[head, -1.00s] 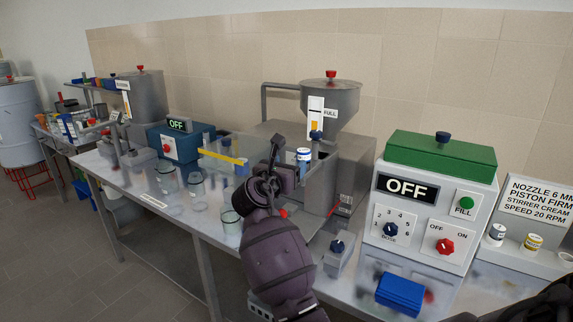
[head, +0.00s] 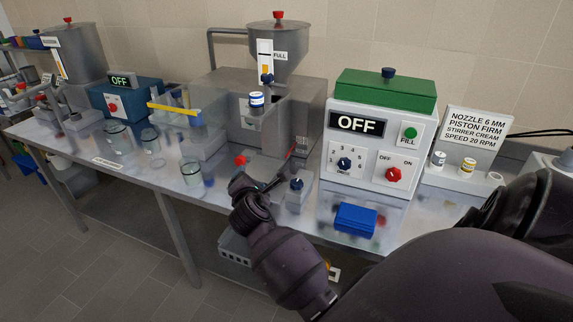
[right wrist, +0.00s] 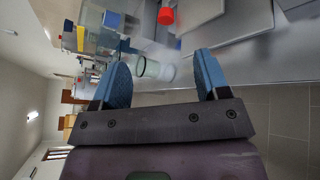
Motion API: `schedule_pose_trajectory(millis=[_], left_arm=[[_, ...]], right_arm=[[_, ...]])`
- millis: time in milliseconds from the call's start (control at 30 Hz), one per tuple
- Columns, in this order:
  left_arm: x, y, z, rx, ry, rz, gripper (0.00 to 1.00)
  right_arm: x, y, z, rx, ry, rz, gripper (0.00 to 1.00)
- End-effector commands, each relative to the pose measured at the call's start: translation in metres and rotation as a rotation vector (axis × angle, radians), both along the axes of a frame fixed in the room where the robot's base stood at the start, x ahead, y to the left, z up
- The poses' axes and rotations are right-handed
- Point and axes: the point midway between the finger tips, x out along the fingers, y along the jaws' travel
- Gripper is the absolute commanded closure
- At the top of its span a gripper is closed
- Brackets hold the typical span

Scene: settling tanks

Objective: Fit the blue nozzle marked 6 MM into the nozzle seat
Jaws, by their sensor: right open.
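A white and blue nozzle (head: 257,99) stands upright below the hopper (head: 279,50), on the grey filler block. I cannot read its marking or tell how deep it sits; the seat under it is hardly visible. My right gripper (head: 264,185) is low near the bench's front edge, below and apart from that nozzle. The right wrist view shows its two blue fingers (right wrist: 163,72) spread, with nothing held between them. My left gripper is not in view.
A nozzle stand at right holds a dark-topped nozzle (head: 438,159), a yellow one (head: 467,165) and a pale one (head: 495,178) by a sign (head: 473,137). The control box (head: 380,140) reads OFF. Glass beakers (head: 191,172) stand left; a blue block (head: 355,219) lies in front.

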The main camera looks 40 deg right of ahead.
Motion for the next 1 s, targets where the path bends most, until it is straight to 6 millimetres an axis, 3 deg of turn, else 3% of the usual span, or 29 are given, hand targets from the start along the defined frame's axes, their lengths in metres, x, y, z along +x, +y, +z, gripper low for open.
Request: schedule_pose_trajectory(millis=[33, 200, 500, 600, 733, 1000], left_arm=[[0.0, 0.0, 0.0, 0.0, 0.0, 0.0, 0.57], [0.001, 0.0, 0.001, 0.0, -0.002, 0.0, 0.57], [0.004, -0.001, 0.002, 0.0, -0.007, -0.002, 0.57], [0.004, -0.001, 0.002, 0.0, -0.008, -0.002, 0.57], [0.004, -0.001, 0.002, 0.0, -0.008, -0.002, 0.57], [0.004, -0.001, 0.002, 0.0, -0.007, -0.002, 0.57]], right_arm=[[-0.016, 0.004, -0.022, 0.109, -0.036, 0.017, 0.32], [-0.066, 0.027, -0.081, 0.539, -0.171, 0.035, 0.32], [-0.175, 0.074, -0.154, 1.353, -0.353, -0.133, 0.32], [-0.207, 0.088, -0.166, 1.585, -0.401, -0.232, 0.32], [-0.237, 0.1, -0.174, 1.795, -0.449, -0.341, 0.32], [-0.252, 0.107, -0.177, 1.915, -0.481, -0.414, 0.32]])
